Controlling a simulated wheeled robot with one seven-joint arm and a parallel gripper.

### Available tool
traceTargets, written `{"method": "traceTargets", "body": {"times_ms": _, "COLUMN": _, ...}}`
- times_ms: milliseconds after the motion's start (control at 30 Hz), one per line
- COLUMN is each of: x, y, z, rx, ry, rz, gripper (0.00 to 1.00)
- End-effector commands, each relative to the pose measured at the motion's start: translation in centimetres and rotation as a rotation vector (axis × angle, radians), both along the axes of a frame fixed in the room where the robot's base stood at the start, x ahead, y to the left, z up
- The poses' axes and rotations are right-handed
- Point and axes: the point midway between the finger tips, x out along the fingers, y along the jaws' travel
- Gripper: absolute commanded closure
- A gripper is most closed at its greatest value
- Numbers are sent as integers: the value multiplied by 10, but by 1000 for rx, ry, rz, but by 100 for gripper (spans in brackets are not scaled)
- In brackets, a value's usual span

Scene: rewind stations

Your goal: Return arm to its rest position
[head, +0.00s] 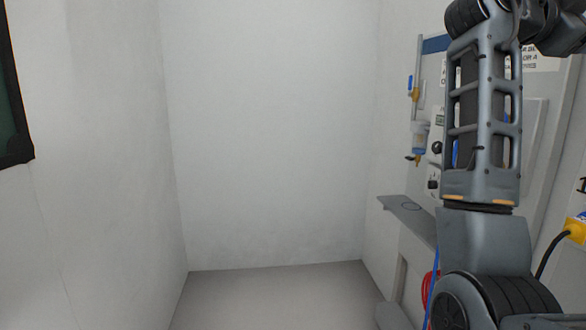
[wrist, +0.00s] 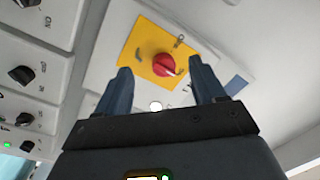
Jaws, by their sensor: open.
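My arm (head: 484,120) stands raised along the right side of the head view, bent at a joint near the top right corner. The gripper end is not visible in the head view. In the wrist view my gripper (wrist: 158,84) is open, its two dark fingers apart with nothing between them. Beyond the fingertips is a red rotary knob (wrist: 164,65) on a yellow plate (wrist: 140,46), fixed to a light panel. The fingers appear on either side of the knob in the picture; I cannot tell how far off it is.
Grey panels with black knobs (wrist: 22,75) are at the left of the wrist view. In the head view, a wall station with a valve assembly (head: 416,125) and small shelf (head: 408,207) stands behind my arm. A yellow plug (head: 576,229) is far right. The floor (head: 275,295) ahead is clear.

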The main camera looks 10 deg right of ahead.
Motion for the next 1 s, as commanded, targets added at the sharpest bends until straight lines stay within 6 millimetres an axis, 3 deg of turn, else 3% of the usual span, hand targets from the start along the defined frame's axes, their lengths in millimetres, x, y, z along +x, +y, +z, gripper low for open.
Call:
{"method": "traceTargets", "body": {"times_ms": 200, "x": 41, "y": 16, "z": -85, "rx": -92, "ry": 239, "rz": 179, "gripper": 31}}
{"method": "traceTargets", "body": {"times_ms": 500, "x": 61, "y": 55, "z": -209, "rx": -219, "ry": 527, "rz": 449, "gripper": 31}}
{"method": "traceTargets", "body": {"times_ms": 767, "x": 41, "y": 101, "z": -311, "rx": -314, "ry": 722, "rz": 687, "gripper": 31}}
{"method": "traceTargets", "body": {"times_ms": 1000, "x": -7, "y": 149, "z": -390, "rx": -387, "ry": 849, "rz": 904, "gripper": 31}}
